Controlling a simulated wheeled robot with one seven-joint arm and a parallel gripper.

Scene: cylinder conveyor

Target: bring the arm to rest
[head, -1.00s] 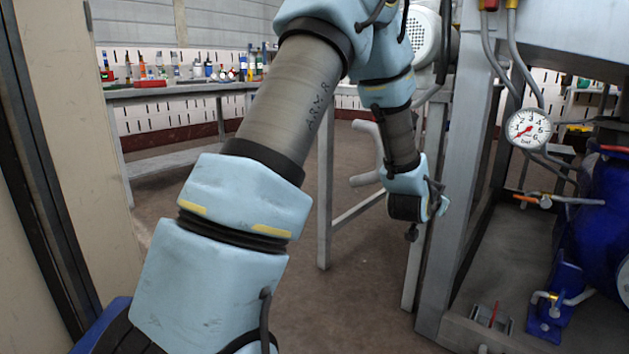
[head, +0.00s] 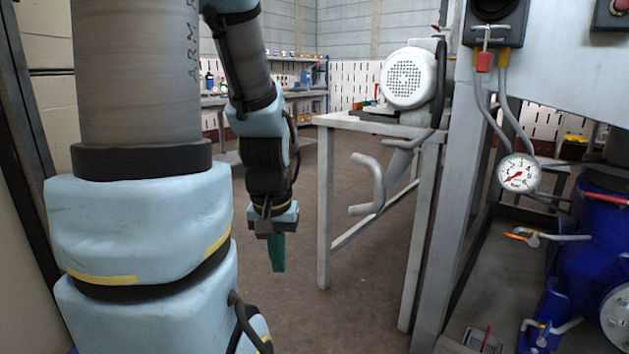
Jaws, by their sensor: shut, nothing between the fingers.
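My arm fills the left part of the head view, with light blue joints and grey links. My gripper (head: 278,252) hangs at the end of the arm and points down, left of the grey table's front leg. Its green fingers are together with nothing between them. It is in open air over the brown floor and touches nothing.
A grey table (head: 324,215) with a white motor (head: 408,77) stands right of my gripper. A bent grey pipe handle (head: 372,185) juts toward it. A gauge (head: 519,173) and blue tank (head: 590,250) are at right. Bare floor (head: 300,310) lies below my gripper.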

